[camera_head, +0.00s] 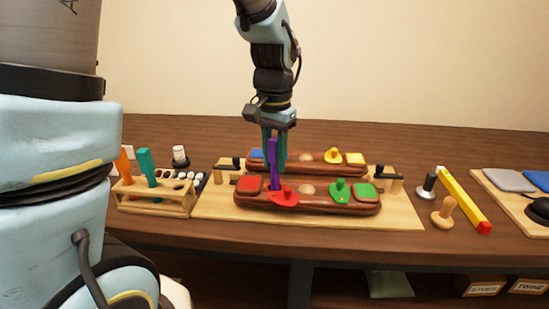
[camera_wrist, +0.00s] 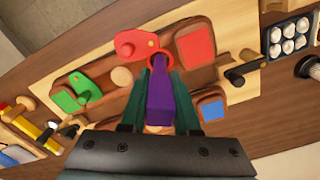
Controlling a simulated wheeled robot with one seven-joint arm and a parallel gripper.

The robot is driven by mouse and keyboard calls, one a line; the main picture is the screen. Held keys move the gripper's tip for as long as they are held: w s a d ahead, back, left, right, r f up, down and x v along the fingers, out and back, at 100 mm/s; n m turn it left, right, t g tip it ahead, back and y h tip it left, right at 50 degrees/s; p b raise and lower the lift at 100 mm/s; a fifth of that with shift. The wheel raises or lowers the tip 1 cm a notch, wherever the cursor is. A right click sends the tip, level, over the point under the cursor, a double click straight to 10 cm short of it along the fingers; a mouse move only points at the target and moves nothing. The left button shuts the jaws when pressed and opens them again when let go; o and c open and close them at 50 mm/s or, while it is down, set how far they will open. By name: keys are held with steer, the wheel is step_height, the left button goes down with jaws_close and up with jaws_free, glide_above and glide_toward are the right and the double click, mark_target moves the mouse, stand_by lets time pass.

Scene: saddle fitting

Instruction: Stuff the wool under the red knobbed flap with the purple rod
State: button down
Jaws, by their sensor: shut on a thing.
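My gripper (camera_head: 274,158) is shut on the purple rod (camera_head: 273,178), which points down at the near brown saddle panel (camera_head: 313,205). In the wrist view the purple rod (camera_wrist: 160,100) has its far end at a round, red-rimmed opening (camera_wrist: 159,59). Whether the tip is inside or just above it, I cannot tell. The red knobbed flap (camera_head: 284,197) lies right beside this opening; in the wrist view the flap (camera_wrist: 134,43) appears swung off it. No wool shows at the opening, where the rod blocks the view. White wool balls (camera_wrist: 289,38) sit in a tray.
A green knobbed flap (camera_head: 340,192) is on the same panel. A second panel with a yellow flap (camera_head: 333,155) lies behind. A wooden rack (camera_head: 155,198) with tools stands left. Black clamps (camera_head: 234,164) flank the panels. A wooden-handled tool (camera_head: 444,212) and yellow bar (camera_head: 461,197) lie right.

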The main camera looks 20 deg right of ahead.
mark_target(274, 139)
steer(key=shift+r+p, duration=3.15)
steer(key=shift+r, duration=0.75)
steer(key=shift+f, duration=0.1)
